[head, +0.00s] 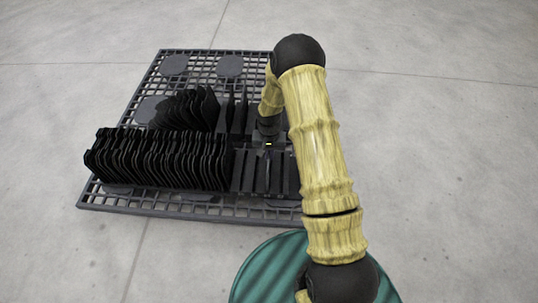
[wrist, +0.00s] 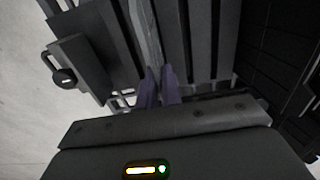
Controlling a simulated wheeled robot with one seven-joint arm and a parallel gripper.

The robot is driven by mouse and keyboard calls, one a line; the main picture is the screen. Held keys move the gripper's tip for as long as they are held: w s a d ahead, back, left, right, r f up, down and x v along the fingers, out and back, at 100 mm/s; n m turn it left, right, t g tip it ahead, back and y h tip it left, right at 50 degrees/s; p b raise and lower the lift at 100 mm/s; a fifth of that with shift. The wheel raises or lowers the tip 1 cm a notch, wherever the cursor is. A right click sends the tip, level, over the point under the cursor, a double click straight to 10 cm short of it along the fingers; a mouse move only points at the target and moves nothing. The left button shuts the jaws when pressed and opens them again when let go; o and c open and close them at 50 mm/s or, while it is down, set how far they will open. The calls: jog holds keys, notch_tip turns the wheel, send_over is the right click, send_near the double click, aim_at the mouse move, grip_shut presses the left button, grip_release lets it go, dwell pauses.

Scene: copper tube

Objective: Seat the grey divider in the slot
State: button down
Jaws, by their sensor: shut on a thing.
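My gripper (wrist: 159,72) shows two dark purple fingers in the wrist view, shut on the near end of the grey divider (wrist: 148,30). The divider is a thin, lighter grey strip running away from the fingers, between dark parallel bars of the slotted rack (wrist: 202,40). I cannot tell how deep it sits in the slot. In the head view my gripper (head: 268,147) is over the rack (head: 249,172), at the right part of the pallet. The divider cannot be made out there.
A long row of black ribbed plates (head: 160,160) stands left of the rack, with a second group (head: 187,108) behind it. All stand on a dark grid pallet (head: 140,205). A green round surface (head: 270,270) is at the front. Concrete floor around is clear.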

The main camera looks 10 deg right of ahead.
jog(key=shift+f, duration=0.15)
jog(key=c, duration=1.6)
grip_release()
jog(key=shift+o, duration=0.2)
notch_tip(320, 180, up, 12)
jog(key=p, duration=0.6)
jog(key=shift+f, duration=0.2)
jog(key=shift+r, duration=0.4)
